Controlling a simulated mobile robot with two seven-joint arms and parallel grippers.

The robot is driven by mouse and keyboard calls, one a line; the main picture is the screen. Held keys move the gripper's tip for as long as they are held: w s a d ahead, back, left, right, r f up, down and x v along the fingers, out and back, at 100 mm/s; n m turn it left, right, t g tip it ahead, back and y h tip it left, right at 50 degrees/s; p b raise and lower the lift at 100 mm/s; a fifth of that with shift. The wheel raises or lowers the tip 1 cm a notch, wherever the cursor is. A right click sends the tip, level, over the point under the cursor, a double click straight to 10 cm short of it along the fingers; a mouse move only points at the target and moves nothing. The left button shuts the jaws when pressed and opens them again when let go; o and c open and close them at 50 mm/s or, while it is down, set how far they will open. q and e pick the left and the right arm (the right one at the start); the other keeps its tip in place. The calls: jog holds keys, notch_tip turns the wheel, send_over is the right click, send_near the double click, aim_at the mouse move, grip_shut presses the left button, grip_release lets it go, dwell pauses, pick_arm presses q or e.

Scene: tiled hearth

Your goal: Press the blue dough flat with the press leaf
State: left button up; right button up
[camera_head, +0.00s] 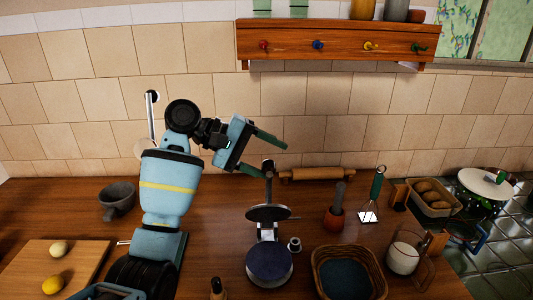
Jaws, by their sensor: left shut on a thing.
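The press stands on the wooden counter in the middle of the head view. Its dark round press leaf (268,213) is raised behind the lower plate, and a thin handle with a dark knob (268,166) rises from it. A dark blue round (269,264) lies on the lower plate and looks like the blue dough; where dough ends and plate begins is hard to tell. My left gripper (275,160) is at the knob, its green fingers on either side, shut on the handle. My right gripper is not in view.
A small metal piece (294,244) and a wicker basket (349,272) are right of the press. A cutting board (55,265) and mortar (117,198) are at left. A drawer shelf (335,42) hangs above.

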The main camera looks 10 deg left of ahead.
pick_arm(q)
jog(key=s+a+r, duration=0.4)
jog(key=s+a, duration=0.1)
jog(key=a, duration=0.2)
jog(key=shift+s, duration=0.15)
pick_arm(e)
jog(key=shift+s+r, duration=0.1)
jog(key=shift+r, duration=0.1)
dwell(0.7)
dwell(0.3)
